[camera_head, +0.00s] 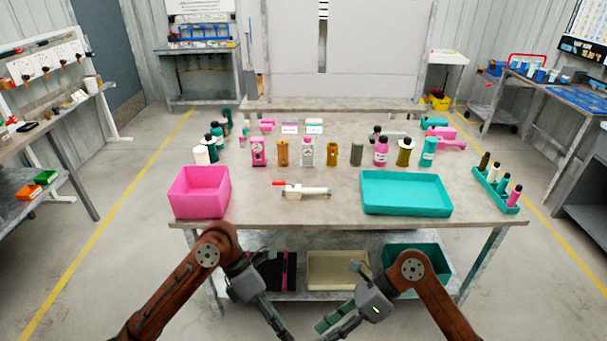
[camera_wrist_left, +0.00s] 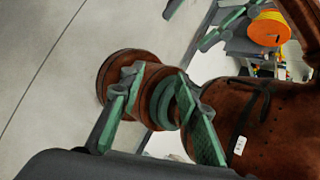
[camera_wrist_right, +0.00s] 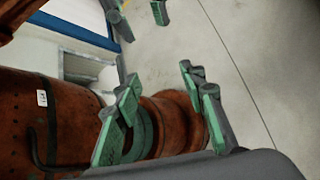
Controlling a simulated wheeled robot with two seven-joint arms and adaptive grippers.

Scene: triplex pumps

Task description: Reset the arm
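My left gripper (camera_head: 276,324) and right gripper (camera_head: 328,324) hang low in front of the table, at the bottom of the head view. Both arms are bent, with the forearms angled inward and down. In the left wrist view my left gripper (camera_wrist_left: 158,84) has its green-padded fingers spread apart, with nothing held. In the right wrist view my right gripper (camera_wrist_right: 160,84) is likewise spread and empty. Brown parts of my own body show behind the fingers in both wrist views. The gripper tips are partly cut off in the head view.
The table (camera_head: 262,207) carries a pink bin (camera_head: 200,193), a teal tray (camera_head: 406,194), a white pump-like item (camera_head: 307,192) and rows of bottles. A lower shelf holds a cream bin (camera_head: 338,271) and a teal bin (camera_head: 416,258) close to my arms. Open floor lies at both sides.

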